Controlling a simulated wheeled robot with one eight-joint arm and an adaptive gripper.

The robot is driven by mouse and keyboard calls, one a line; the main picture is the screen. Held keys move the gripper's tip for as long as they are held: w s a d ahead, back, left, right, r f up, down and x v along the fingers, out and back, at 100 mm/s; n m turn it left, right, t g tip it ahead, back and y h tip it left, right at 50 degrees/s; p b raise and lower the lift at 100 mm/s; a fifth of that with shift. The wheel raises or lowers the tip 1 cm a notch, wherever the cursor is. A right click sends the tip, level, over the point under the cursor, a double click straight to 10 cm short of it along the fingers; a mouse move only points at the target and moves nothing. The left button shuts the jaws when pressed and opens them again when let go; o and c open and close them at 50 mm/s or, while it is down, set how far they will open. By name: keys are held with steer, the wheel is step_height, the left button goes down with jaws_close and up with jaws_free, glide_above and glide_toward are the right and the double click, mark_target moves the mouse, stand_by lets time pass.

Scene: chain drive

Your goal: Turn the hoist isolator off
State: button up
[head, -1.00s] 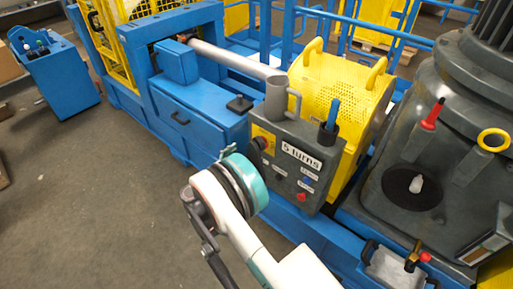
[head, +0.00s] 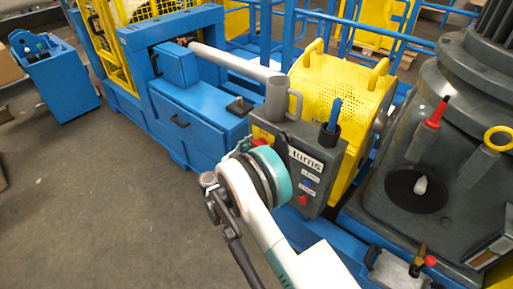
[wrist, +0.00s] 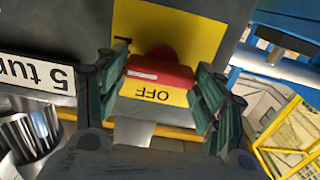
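The hoist isolator has a red handle (wrist: 160,74) with a white line, on a yellow plate (wrist: 185,28). "OFF" shows upside down on the yellow strip below the handle. In the wrist view my gripper (wrist: 160,92) has a finger on each side of the handle; it is open around it, and I cannot tell if either finger touches. In the head view a bit of the red handle (head: 261,142) shows above my wrist, on the grey control box (head: 325,157); my fingertips are mostly hidden there.
A blue frame (head: 200,115) lies to the left. Grey floor (head: 90,200) is clear at left.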

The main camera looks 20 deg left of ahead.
steer(key=c, duration=0.3)
steer(key=shift+n, duration=0.3)
steer(key=n, duration=0.8)
steer(key=shift+w+a, duration=0.1)
steer(key=shift+a, duration=0.05)
steer(key=n, duration=0.4)
steer(key=shift+f+n, duration=0.1)
steer(key=shift+n, duration=0.2)
steer(key=shift+a+n, duration=0.1)
steer(key=shift+n, duration=2.2)
